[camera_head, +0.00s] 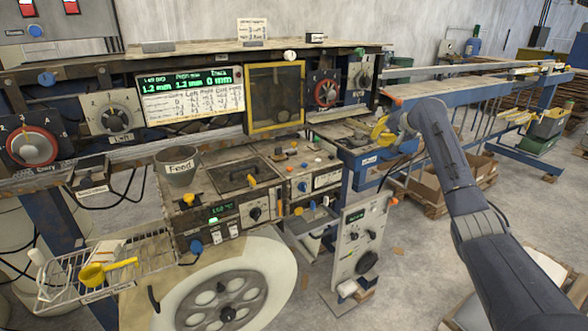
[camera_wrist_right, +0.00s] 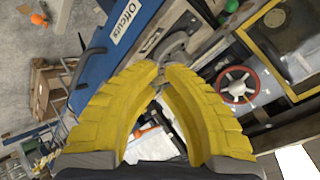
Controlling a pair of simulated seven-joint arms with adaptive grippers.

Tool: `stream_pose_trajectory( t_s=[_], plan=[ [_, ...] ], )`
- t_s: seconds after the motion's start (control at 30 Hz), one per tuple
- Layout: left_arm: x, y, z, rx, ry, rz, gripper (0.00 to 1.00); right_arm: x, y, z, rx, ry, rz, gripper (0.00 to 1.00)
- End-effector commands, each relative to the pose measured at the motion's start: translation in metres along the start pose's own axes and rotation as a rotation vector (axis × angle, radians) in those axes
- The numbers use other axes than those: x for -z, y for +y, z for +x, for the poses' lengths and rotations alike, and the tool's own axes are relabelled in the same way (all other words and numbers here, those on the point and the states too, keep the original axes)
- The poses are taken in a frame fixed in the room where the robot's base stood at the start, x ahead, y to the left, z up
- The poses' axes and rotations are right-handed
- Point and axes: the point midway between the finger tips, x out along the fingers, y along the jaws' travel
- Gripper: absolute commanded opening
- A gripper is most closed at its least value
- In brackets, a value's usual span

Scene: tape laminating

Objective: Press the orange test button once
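My right gripper (camera_head: 382,130) has yellow curved fingers and hangs over the right end of the machine bench. In the right wrist view its fingertips (camera_wrist_right: 162,67) nearly meet, with nothing visibly held. An orange knob (camera_head: 393,201) is at the top right corner of a pale control box, below and apart from the gripper. Another orange piece (camera_head: 397,101) shows beside the gripper at the far edge. An orange ball-shaped part (camera_wrist_right: 38,19) shows at the wrist view's upper left. I can read no test label, so I cannot tell which is the button. My left gripper is out of view.
The pale control box (camera_head: 352,245) stands low beside the bench. A blue Offcuts bin (camera_wrist_right: 125,25) lies close to the gripper. A red dial (camera_head: 325,91) and a yellow-framed window (camera_head: 249,100) are to its left. Rails (camera_head: 480,85) extend right.

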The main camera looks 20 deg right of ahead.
Motion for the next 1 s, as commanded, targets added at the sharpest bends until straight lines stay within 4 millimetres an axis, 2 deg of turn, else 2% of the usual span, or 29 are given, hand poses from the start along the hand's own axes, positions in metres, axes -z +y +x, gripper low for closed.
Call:
stream_pose_trajectory(
  t_s=[0.03, 0.2, 0.4, 0.6, 0.8, 1.0],
  plan=[
    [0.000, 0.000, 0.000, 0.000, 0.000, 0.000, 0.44, -0.011, -0.021, 0.006, 0.006, -0.026, -0.014, 0.00],
    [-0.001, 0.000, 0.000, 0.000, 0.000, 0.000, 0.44, -0.051, -0.079, 0.025, 0.005, -0.106, -0.057, 0.00],
    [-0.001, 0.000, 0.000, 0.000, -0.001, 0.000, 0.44, -0.101, -0.143, 0.041, -0.012, -0.189, -0.122, 0.00],
    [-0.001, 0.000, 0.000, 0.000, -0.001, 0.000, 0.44, -0.148, -0.198, 0.048, -0.045, -0.250, -0.193, 0.00],
    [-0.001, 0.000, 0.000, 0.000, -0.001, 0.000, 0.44, -0.183, -0.236, 0.049, -0.080, -0.284, -0.253, 0.00],
    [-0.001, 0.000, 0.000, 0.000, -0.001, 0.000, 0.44, -0.201, -0.255, 0.048, -0.103, -0.298, -0.285, 0.00]
  ],
)
